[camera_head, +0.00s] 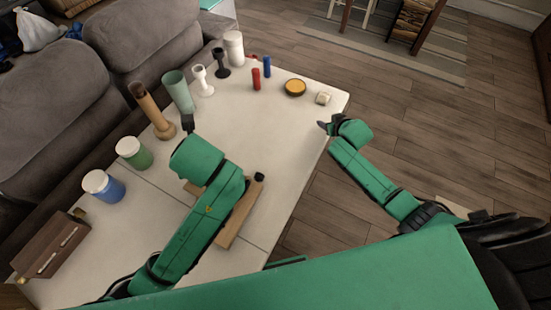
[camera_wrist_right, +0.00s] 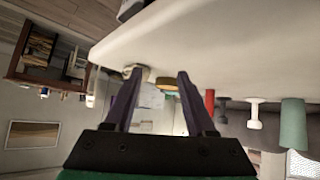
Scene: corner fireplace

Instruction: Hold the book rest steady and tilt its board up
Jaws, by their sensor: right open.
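The wooden book rest (camera_head: 236,222) lies low on the white table, largely hidden beneath my left forearm. A strip of wood and a dark knob show to the right of the arm. I cannot tell how its board is angled. My left gripper (camera_head: 188,124) reaches past the book rest toward the upright items at the back; only a dark bit of it shows, and its jaws cannot be made out. My right gripper (camera_head: 326,127) is at the table's right edge, away from the book rest. In the right wrist view its two fingers (camera_wrist_right: 160,88) are apart with nothing between them.
Along the table's sofa side stand a blue jar (camera_head: 108,190), a green jar (camera_head: 138,157), a brown pestle-like item (camera_head: 150,108), a pale green cup (camera_head: 179,92) and candle holders. A brown box (camera_head: 50,245) is at left. The table's middle is clear.

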